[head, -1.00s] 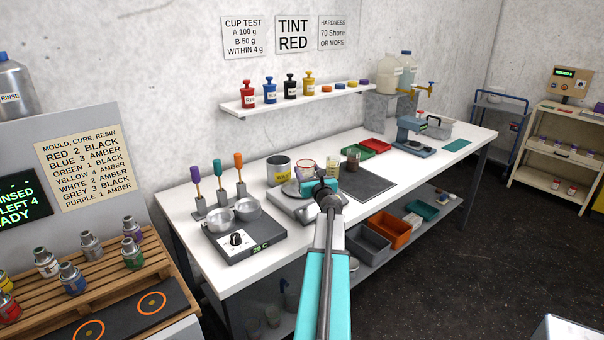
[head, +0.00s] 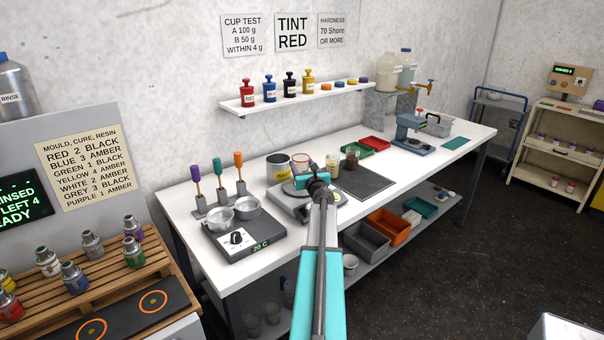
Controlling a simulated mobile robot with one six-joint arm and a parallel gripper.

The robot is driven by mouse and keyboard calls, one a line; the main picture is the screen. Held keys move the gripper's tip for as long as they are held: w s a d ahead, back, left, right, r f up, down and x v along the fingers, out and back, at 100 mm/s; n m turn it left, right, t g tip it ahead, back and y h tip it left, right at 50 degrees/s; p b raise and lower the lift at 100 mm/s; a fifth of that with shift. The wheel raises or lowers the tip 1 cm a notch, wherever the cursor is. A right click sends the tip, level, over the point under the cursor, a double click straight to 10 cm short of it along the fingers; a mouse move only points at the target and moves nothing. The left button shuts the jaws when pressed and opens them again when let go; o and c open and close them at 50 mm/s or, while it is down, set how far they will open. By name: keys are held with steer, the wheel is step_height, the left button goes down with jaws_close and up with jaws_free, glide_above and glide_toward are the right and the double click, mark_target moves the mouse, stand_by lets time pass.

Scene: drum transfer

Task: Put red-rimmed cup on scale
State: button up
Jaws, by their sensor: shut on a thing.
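The red-rimmed cup (head: 301,161) is a small clear cup, seen just beyond my gripper (head: 304,182). My gripper, with teal jaws, is shut on the cup; the wrist and jaws hide its lower part. The scale (head: 281,205) is a grey box with a round pan, on the white bench below and left of my gripper. The cup appears over or beside the pan's back; I cannot tell if it touches it.
A grey tin (head: 278,168) with a yellow label stands left of the cup. A clear cup (head: 333,162) and a brown-filled cup (head: 351,163) stand right, near a dark mat (head: 367,183). A hotplate (head: 240,236) with two metal bowls stands front left.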

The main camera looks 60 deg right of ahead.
steer(key=shift+w+d+f, duration=0.15)
steer(key=shift+w+d, duration=0.05)
steer(key=shift+w, duration=0.1)
steer(key=shift+s+f+p, duration=0.1)
steer(key=shift+f+p, duration=0.35)
steer(key=shift+f, duration=1.2)
steer(key=shift+f+b, duration=0.2)
steer(key=shift+b, duration=0.1)
steer(key=o, duration=1)
steer(key=shift+r+p, duration=0.25)
steer(key=shift+p, duration=0.05)
steer(key=shift+b+v, duration=1.35)
steer(key=shift+v, duration=2.25)
steer(key=shift+b+v, duration=0.75)
steer(key=shift+v, duration=1.65)
